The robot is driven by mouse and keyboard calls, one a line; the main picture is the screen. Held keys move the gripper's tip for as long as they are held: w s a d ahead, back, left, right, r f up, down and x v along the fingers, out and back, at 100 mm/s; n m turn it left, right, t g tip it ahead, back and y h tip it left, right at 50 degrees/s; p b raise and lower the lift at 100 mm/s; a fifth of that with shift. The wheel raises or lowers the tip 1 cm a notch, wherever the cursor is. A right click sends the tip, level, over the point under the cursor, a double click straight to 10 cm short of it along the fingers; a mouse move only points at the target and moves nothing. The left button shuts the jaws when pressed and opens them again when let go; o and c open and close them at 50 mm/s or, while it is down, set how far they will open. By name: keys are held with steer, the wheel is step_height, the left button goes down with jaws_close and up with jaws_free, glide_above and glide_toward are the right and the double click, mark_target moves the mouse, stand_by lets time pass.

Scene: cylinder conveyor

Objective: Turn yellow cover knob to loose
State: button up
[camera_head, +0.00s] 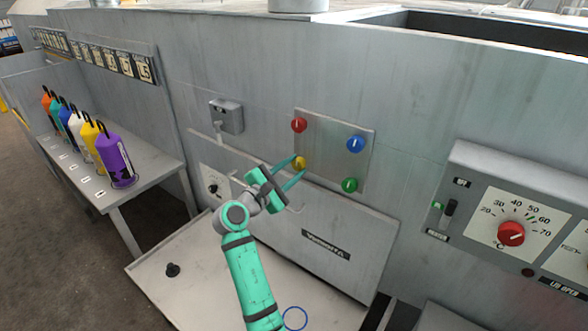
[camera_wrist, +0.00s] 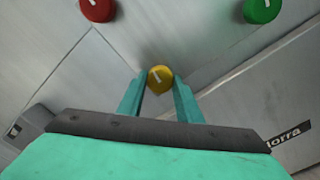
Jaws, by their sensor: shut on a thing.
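The yellow knob (camera_head: 299,163) sits at the lower left of a square metal cover plate (camera_head: 327,135) on the machine's front wall. My gripper (camera_head: 297,167) reaches up to it from below, with a teal finger on each side of the knob. In the wrist view the yellow knob (camera_wrist: 160,78) shows between the two fingertips (camera_wrist: 160,84), which are shut on it. A white line on the knob's face runs slantwise, from upper left to lower right. The knob's sides are partly hidden by the fingers.
Red (camera_head: 299,125), blue (camera_head: 355,144) and green (camera_head: 350,185) knobs sit at the plate's other corners. A box with a lever (camera_head: 226,116) is to the left. A labelled panel (camera_head: 335,240) lies below. Several coloured bottles (camera_head: 115,160) stand on a side bench at left.

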steer(key=shift+d+f, duration=0.15)
steer(key=shift+f, duration=0.05)
steer(key=o, duration=1)
steer(key=shift+o, duration=0.2)
steer(key=shift+r, duration=0.1)
steer(key=shift+s+a, duration=0.1)
steer(key=shift+a, duration=0.1)
steer(key=v, duration=1)
steer(key=shift+s+a, duration=0.15)
steer(key=shift+s, duration=0.05)
steer(key=shift+w, duration=0.1)
